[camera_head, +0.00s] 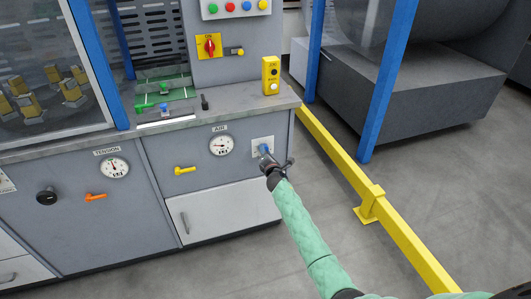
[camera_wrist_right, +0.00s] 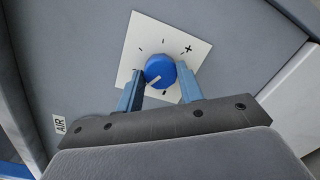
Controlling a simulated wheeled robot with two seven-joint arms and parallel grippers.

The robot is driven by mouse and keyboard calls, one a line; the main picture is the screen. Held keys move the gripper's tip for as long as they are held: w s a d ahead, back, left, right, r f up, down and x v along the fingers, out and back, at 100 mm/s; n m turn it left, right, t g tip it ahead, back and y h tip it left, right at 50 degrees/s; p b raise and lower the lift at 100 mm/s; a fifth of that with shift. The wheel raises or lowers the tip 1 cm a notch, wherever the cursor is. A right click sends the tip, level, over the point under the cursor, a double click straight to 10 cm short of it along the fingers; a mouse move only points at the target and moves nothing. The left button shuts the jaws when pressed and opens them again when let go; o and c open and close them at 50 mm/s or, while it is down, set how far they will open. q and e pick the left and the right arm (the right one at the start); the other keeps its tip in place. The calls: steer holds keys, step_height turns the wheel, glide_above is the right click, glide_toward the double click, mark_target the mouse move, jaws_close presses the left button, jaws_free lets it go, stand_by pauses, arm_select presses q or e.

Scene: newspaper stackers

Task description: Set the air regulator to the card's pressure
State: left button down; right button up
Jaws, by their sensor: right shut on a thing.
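The blue regulator knob (camera_head: 263,149) sits on a white square plate (camera_head: 256,142) on the cabinet front, right of the AIR gauge (camera_head: 221,145). My right gripper (camera_head: 268,161) is shut on the knob, one finger on each side. In the right wrist view the knob (camera_wrist_right: 159,71) shows a white pointer line toward the lower left. I cannot make out a pressure card. My left gripper is out of view.
A yellow lever (camera_head: 184,170) is below the AIR gauge. A TENSION gauge (camera_head: 115,168), black knob (camera_head: 46,196) and orange lever (camera_head: 96,197) are farther left. A yellow button box (camera_head: 270,75) stands on the worktop. A yellow floor rail (camera_head: 340,160) runs along the right.

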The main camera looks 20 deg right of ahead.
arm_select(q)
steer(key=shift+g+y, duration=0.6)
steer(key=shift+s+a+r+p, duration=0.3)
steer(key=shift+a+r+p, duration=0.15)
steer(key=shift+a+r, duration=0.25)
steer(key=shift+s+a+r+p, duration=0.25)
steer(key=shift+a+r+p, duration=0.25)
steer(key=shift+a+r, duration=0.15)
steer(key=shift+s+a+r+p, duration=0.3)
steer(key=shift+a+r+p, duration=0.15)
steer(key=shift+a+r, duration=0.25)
arm_select(e)
steer(key=shift+d+m+g+y, duration=0.1)
steer(key=shift+m+g+y, duration=0.15)
steer(key=shift+m, duration=2.7)
steer(key=shift+d+m+g+y, duration=0.15)
steer(key=shift+m+y, duration=0.2)
steer(key=shift+m, duration=2.6)
steer(key=shift+a, duration=0.1)
steer(key=o, duration=1)
steer(key=shift+s, duration=0.15)
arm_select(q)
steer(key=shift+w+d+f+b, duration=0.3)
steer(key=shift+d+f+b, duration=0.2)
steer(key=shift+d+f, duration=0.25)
arm_select(e)
steer(key=s, duration=0.7)
steer(key=shift+s+r, duration=0.3)
